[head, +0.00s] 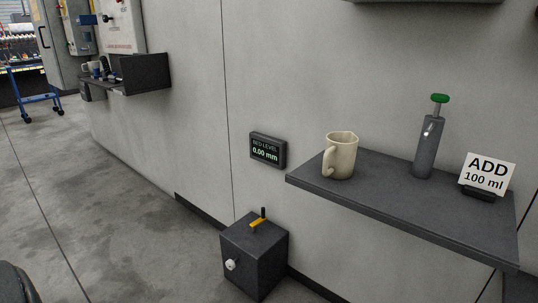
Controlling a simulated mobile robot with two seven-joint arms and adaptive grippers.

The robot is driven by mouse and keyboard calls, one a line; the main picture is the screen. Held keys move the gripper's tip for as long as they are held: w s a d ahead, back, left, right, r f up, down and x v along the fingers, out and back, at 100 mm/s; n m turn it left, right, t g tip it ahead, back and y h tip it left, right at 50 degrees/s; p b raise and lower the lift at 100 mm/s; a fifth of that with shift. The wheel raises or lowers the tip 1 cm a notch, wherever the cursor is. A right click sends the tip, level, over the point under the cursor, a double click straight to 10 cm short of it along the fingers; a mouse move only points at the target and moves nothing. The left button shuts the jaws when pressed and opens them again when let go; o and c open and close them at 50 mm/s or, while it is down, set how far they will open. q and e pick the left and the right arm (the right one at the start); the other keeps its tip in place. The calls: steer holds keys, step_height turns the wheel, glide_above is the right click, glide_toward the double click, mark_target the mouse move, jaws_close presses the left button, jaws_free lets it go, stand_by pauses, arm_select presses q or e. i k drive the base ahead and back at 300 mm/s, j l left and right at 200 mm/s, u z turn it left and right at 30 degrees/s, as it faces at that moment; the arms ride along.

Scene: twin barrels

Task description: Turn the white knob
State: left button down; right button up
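The white knob (230,265) is small and sits on the left front face of a dark grey box (262,262) on the floor by the wall. The top of the box carries a yellow piece (259,222) and a short black upright post (263,212). A small wall display (267,149) above the box reads "BED LEVEL 0.00 mm". Neither of my grippers shows in the head view.
A wall shelf (390,205) at right juts out, holding a beige jug (340,156), a dark cylinder with a green top (429,142) and an "ADD 100 ml" sign (488,174). Another shelf (145,72) is far left. The floor (120,215) left of the box is clear.

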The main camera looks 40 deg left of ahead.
mark_target(230, 263)
steer(key=u, duration=1.25)
steer(key=i+j+z, duration=0.15)
steer(key=j+z, duration=0.15)
